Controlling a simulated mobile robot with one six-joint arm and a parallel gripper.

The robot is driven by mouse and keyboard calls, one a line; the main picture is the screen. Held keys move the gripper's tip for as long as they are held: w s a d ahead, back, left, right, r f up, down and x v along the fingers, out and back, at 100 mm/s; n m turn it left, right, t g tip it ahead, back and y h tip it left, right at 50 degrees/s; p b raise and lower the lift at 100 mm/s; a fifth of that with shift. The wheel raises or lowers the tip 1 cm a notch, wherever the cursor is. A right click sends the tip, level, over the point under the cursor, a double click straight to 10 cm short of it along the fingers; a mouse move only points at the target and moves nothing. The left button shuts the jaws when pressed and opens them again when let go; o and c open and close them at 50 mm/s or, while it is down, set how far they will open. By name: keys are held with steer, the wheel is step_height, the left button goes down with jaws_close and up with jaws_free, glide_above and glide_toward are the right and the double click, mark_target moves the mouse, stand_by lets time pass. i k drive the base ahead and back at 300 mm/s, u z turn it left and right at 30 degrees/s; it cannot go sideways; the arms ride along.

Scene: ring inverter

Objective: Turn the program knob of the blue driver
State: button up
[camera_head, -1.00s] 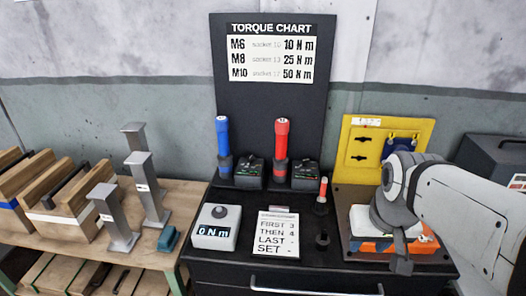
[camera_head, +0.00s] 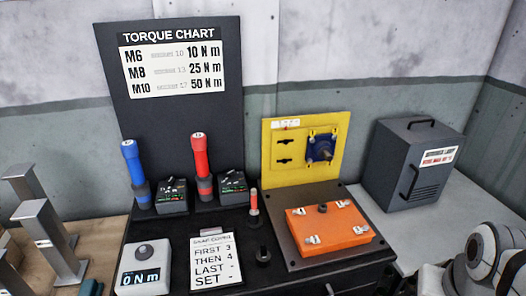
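The blue driver (camera_head: 133,160) stands upright with its dark lower end on the black bench, at left in the head view. A black unit (camera_head: 172,196) with small markings on its top sits just right of it. I cannot make out a program knob on the driver itself. A grey box (camera_head: 144,268) in front reads "0 N m" and has a round dark knob (camera_head: 144,251) on top. Part of my arm shows in the lower right corner, far from the driver. My gripper's fingers are not visible.
A red driver (camera_head: 199,155) stands right of the blue one, with another black unit (camera_head: 232,187). An instruction card (camera_head: 213,262) lies in front. An orange block (camera_head: 329,231) and yellow panel (camera_head: 303,126) are further right. A dark grey cabinet (camera_head: 397,165) stands behind bare table.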

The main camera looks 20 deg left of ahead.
mark_target(171, 180)
steer(key=z, duration=0.65)
steer(key=k, duration=1.35)
steer(key=u, duration=1.75)
steer(key=i, duration=1)
steer(key=u, duration=0.1)
